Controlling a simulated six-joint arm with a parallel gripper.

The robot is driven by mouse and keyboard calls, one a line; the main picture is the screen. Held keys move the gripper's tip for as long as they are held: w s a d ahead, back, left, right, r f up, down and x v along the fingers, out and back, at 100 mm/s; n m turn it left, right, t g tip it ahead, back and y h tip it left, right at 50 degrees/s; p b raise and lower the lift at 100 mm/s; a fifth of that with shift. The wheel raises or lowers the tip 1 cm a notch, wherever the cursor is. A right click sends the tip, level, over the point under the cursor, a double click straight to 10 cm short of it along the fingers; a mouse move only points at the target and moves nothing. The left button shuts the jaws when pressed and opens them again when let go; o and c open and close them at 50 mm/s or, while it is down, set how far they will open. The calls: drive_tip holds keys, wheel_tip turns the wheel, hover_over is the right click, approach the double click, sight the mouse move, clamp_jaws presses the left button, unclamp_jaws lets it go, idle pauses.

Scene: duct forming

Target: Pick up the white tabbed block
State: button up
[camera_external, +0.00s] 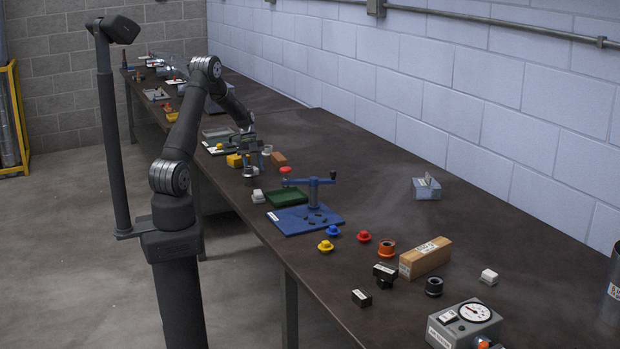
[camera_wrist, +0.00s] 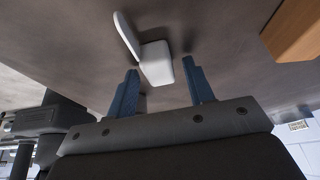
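The white tabbed block (camera_wrist: 156,64) shows in the wrist view, pale, with an upright rounded tab (camera_wrist: 127,36) at its left side. It lies on the dark tabletop, at the gap between the tips of my two blue fingers. My gripper (camera_wrist: 160,66) is open, with visible space between each finger and the block. I cannot tell how far the tips are above the table. In the external view my gripper (camera_external: 256,160) is low over the middle of the bench, and I cannot clearly make out the block there.
A brown wooden block (camera_wrist: 295,30) stands to the right in the wrist view; it also shows in the external view (camera_external: 278,159). A yellow block (camera_external: 235,160) is left of my gripper. A green tray (camera_external: 287,197) and blue base with press (camera_external: 305,219) are nearer the camera.

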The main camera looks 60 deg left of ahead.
drive_tip(key=c, duration=0.9)
drive_tip(key=shift+o, duration=0.2)
drive_tip(key=shift+r, duration=0.1)
